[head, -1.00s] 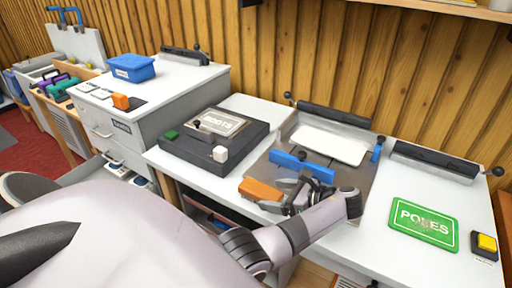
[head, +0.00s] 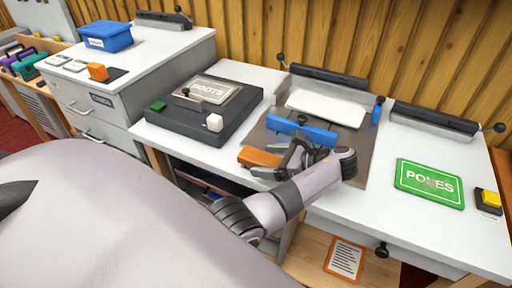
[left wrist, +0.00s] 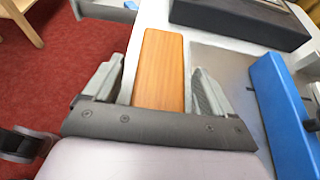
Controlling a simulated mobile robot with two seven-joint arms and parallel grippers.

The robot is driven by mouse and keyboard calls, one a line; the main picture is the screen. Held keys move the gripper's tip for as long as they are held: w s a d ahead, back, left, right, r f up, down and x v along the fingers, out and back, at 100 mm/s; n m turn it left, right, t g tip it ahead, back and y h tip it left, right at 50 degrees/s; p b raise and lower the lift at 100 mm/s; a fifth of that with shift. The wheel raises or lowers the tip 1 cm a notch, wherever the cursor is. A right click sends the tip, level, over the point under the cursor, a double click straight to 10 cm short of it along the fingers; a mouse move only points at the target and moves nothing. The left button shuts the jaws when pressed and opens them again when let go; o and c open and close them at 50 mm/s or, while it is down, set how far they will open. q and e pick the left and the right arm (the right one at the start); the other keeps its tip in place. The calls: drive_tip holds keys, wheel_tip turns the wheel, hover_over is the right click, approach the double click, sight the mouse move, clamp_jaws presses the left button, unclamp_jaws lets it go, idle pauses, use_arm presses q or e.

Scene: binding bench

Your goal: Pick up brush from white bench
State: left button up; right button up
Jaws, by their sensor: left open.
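The brush (head: 259,157) shows as an orange-brown wooden block lying at the front edge of the white bench (head: 341,208). Any bristles are hidden. My left gripper (head: 284,160) is just right of it in the head view. In the left wrist view the brush (left wrist: 160,68) lies lengthwise between the two open fingers of my left gripper (left wrist: 157,75), with a gap on each side. Its near end is hidden behind the gripper's dark body. My right gripper is not in view.
A blue bar (head: 302,132) stands close behind my gripper on a grey plate (head: 356,175), with a white sheet (head: 326,107) beyond. A dark box (head: 235,121) is to the left. A green sign (head: 429,184) and yellow button (head: 490,198) are at right. Bare bench lies between.

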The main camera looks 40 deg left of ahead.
use_arm(q)
drive_tip(key=shift+a+f, duration=0.1)
drive_tip(key=shift+a, duration=0.15)
drive_tip(key=c, duration=1.1)
